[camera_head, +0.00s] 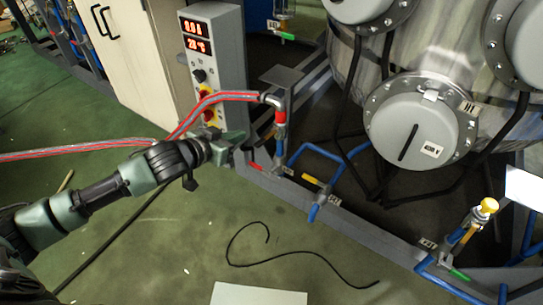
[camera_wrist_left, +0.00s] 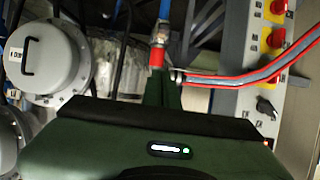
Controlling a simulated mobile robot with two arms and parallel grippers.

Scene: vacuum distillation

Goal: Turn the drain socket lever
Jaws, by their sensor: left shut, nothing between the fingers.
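The hose-connected socket (camera_head: 280,120) is a vertical pipe with a red collar, at the front of the frame in the head view. A red lever (camera_head: 256,166) sticks out to the left near its foot. My left gripper (camera_head: 243,138) is shut and empty, just left of the pipe and above the red lever. I cannot tell whether it touches either. In the left wrist view, the shut green fingers (camera_wrist_left: 162,92) point toward the red-collared pipe (camera_wrist_left: 157,57). The red lever is not visible there. Which valve is the drain socket cannot be read from labels. My right gripper is not in view.
A red-grey hose (camera_head: 215,97) runs from the pipe past a control box (camera_head: 213,60) with red displays. A yellow lever (camera_head: 312,180) and blue pipes lie to the right. A steel tank (camera_head: 412,130) stands behind. The green floor (camera_head: 200,240) in front is mostly clear, with a black cable (camera_head: 300,254).

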